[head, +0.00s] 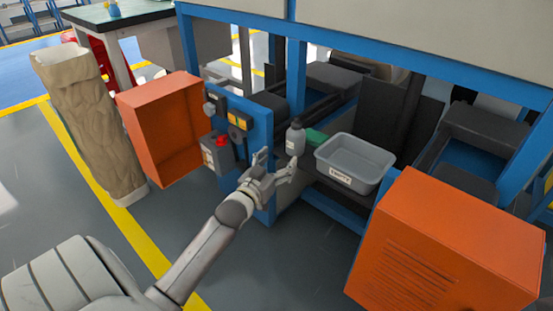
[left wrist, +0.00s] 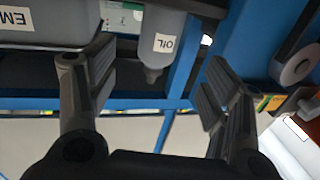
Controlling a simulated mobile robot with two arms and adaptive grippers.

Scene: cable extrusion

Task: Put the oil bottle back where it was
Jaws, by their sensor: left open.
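The oil bottle (head: 296,139) is grey and stands upright on the ledge of the blue-framed machine, left of a grey tray. My left gripper (head: 277,166) is open in front of and a little below it, fingers pointing toward the ledge. In the left wrist view the bottle (left wrist: 165,38), labelled OIL, appears nozzle downward, beyond the gap between my open fingers (left wrist: 155,88). Nothing is seen between the finger pads. My right gripper is not in view.
A grey tray labelled EMPTY (head: 354,163) sits right of the bottle. A control panel with a red button (head: 221,142) is left of my gripper. Orange boxes stand at left (head: 162,130) and front right (head: 445,250). The floor in front is clear.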

